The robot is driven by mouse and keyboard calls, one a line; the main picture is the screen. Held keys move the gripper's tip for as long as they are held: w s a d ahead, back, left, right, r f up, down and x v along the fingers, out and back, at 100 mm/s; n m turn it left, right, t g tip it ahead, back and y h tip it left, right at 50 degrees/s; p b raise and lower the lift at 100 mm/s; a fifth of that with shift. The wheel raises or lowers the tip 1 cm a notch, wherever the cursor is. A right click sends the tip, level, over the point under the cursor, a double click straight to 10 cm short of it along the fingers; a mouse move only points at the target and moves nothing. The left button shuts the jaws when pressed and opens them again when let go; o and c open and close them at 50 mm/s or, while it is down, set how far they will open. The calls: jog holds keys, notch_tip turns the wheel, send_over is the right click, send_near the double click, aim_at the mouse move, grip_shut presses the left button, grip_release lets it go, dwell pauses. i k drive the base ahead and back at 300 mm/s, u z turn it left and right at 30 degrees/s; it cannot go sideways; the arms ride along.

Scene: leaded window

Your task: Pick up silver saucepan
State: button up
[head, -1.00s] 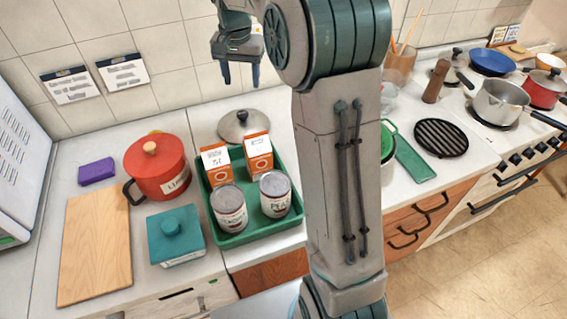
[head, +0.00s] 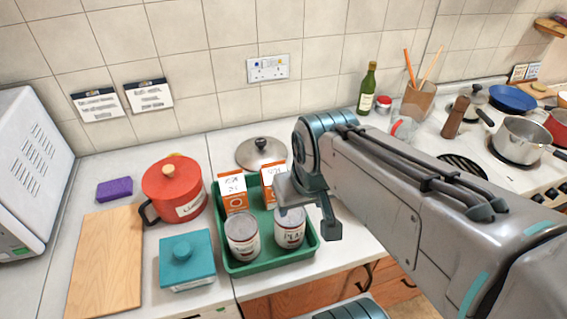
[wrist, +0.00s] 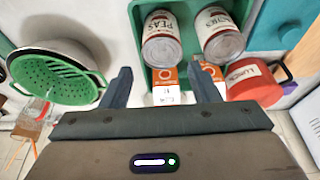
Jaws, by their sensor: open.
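The silver saucepan (head: 520,138) stands on the stove at the right edge of the head view, beyond my arm. A black handle shows at its right side. It does not show clearly in the wrist view. My gripper (head: 328,225) hangs over the green tray's right side in the head view, far to the left of the saucepan. In the wrist view my gripper (wrist: 160,82) has its two fingers apart, with nothing held between them.
The green tray (head: 240,268) holds cans and orange cartons. A red pot (head: 172,180), teal box (head: 187,262) and wooden board (head: 105,265) are at left. A green colander (wrist: 60,78) shows in the wrist view. A pepper mill (head: 455,118) stands left of the saucepan.

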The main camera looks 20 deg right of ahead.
aim_at(520, 140)
jog(key=u, duration=0.05)
jog(key=k, duration=0.5)
jog(key=z, duration=0.75)
jog(key=i, duration=0.25)
jog(key=z, duration=1.3)
